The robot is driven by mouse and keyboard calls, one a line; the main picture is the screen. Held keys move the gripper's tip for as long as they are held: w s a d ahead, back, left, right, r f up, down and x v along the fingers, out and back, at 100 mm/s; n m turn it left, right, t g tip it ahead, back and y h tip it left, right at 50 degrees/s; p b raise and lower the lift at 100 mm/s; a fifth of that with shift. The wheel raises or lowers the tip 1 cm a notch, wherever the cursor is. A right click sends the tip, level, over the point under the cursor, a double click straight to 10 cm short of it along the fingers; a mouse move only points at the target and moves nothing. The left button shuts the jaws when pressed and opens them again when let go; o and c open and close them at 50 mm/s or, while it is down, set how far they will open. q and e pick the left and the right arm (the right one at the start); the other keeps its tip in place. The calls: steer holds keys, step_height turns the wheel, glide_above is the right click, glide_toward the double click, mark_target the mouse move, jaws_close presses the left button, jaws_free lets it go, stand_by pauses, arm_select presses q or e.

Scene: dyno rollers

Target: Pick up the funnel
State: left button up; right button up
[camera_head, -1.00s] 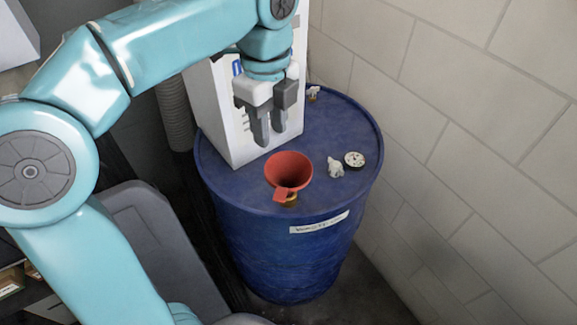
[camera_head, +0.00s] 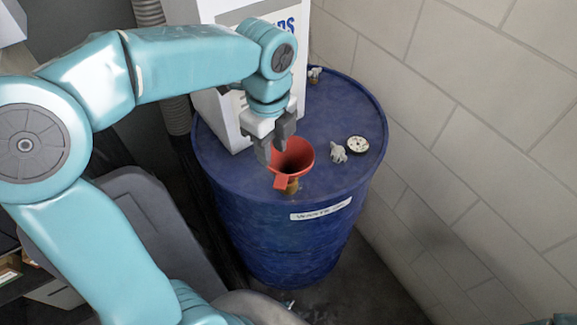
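The red funnel (camera_head: 298,160) stands upright on the blue drum's top, near its front edge, over a brass-coloured fitting (camera_head: 290,187). A small tab sticks out from its rim toward the front. My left gripper (camera_head: 272,153) comes in from the left and points down at the funnel's back left rim. Its grey fingers overlap the rim in the picture. A gap shows between the fingers, so it looks open. I cannot tell whether a finger touches the funnel. My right gripper is not in view.
The blue drum (camera_head: 285,240) bears a white box (camera_head: 215,105) at its back left, a small white fitting (camera_head: 338,154) and a round gauge-like disc (camera_head: 357,143). A block wall (camera_head: 480,130) stands close on the right. The drum top's right side is mostly clear.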

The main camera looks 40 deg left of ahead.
mark_target(271, 168)
arm_select(q)
steer(key=f, duration=0.4)
steer(key=shift+s+a, duration=0.1)
steer(key=shift+a, duration=0.15)
steer(key=shift+f, duration=0.4)
steer(key=shift+r, duration=0.1)
steer(key=shift+c, duration=0.7)
jaws_close()
